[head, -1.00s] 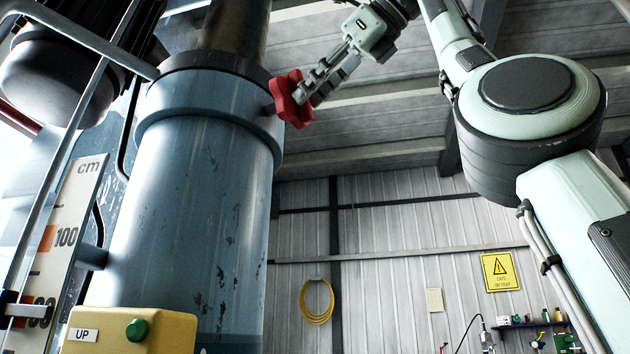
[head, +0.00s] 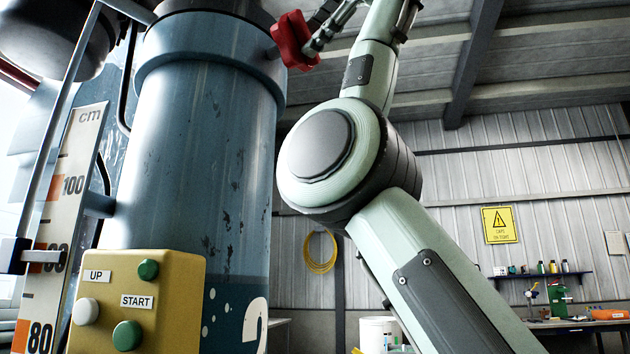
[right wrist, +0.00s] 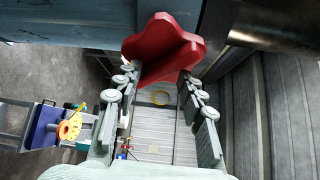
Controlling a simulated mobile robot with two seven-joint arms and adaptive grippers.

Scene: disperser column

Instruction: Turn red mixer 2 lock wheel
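The red lock wheel (head: 293,40) is a lobed knob on the right side of the blue mixer column (head: 200,150), near its upper collar. My right gripper (head: 312,44) is at the wheel's right side. In the right wrist view the wheel (right wrist: 163,42) is at the top centre. The fingers of my right gripper (right wrist: 157,76) lie on either side of its near lobe and appear to hold it. The far side of the wheel is hidden. My left gripper is not in view.
A yellow control box (head: 165,272) with green and white buttons stands in front of the column. A cm scale (head: 72,190) and metal rods are at the left. A shelf and bench (head: 575,322) are far off at right. My right arm crosses the middle.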

